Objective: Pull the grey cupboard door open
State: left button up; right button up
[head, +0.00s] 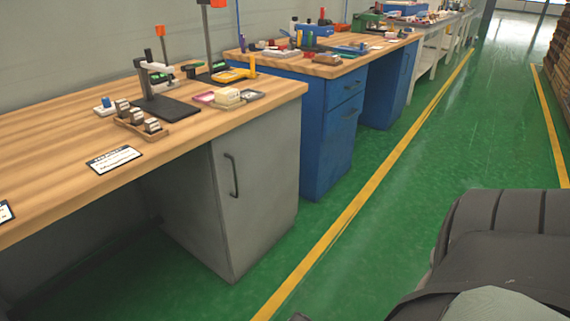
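The grey cupboard (185,205) stands under the near wooden workbench, at the left of the head view. Its grey door (265,170) faces the aisle and looks shut, flush with the cupboard. A dark, upright bar handle (235,176) sits near the door's left edge, in its upper half. Nothing is touching the handle. Neither of my grippers can be made out in the head view.
The near benchtop (60,190) holds a black stand, a small wooden rack and trays. A blue cabinet (325,150) stands just beyond the grey one. Green floor (350,260) with a yellow line (372,185) is clear before the door. A dark ribbed shape fills the lower right.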

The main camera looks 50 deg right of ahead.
aim_at(255, 164)
jog(key=l+z, duration=0.1)
jog(key=z, duration=1.2)
